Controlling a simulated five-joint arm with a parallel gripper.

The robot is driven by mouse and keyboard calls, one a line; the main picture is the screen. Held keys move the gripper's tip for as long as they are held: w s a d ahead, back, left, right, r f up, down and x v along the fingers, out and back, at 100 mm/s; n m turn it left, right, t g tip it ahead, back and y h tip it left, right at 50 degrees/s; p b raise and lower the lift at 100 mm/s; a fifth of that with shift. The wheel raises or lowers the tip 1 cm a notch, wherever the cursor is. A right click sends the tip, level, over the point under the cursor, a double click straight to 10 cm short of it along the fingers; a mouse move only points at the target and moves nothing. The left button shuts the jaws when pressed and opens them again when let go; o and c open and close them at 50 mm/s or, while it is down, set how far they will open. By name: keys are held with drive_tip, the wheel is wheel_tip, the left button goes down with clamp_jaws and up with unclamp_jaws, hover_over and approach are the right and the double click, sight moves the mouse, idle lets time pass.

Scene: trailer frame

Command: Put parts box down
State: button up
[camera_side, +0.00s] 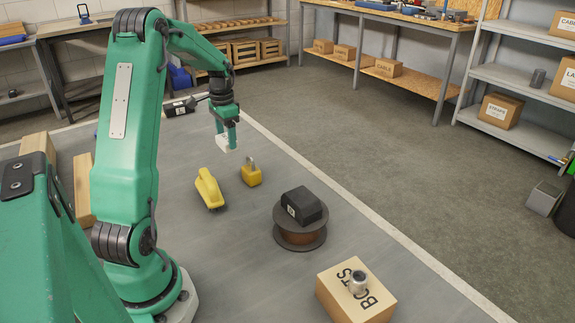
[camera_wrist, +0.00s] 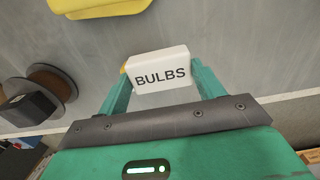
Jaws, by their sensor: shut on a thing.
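The parts box (camera_wrist: 158,72) is a small white box with BULBS printed on its face. My gripper (camera_wrist: 161,64) is shut on it, with one green finger on each side in the wrist view. In the side view the white box (camera_side: 226,144) hangs below my gripper (camera_side: 226,128), above the grey work surface (camera_side: 240,240). It is behind a yellow padlock (camera_side: 251,174) in that picture. How far the box is above the surface is hard to tell.
A yellow tool (camera_side: 209,189) lies left of the padlock. A spool (camera_side: 299,240) bears a black box (camera_side: 303,205). A cardboard box (camera_side: 340,305) with a metal part (camera_side: 358,281) on top stands at the front. Another black object (camera_side: 180,107) lies behind my gripper. Bare surface lies between these.

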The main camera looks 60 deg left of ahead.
drive_tip(key=w+a, duration=0.7)
drive_tip(key=a, duration=0.4)
drive_tip(key=shift+w+a, duration=0.2)
drive_tip(key=shift+w, duration=0.05)
drive_tip(key=shift+r, duration=0.1)
drive_tip(key=s+a+f, duration=0.1)
drive_tip(key=a+f, duration=0.1)
drive_tip(key=a, duration=0.1)
drive_tip(key=s+a+f, duration=0.2)
drive_tip(key=a, duration=0.2)
drive_tip(key=s+a+f, duration=0.2)
drive_tip(key=a+f, duration=0.1)
drive_tip(key=shift+s+a, duration=0.1)
drive_tip(key=shift+a, duration=0.1)
drive_tip(key=shift+f, duration=2)
drive_tip(key=shift+f, duration=0.2)
drive_tip(key=o, duration=1)
drive_tip(key=shift+c, duration=0.2)
drive_tip(key=shift+r, duration=0.15)
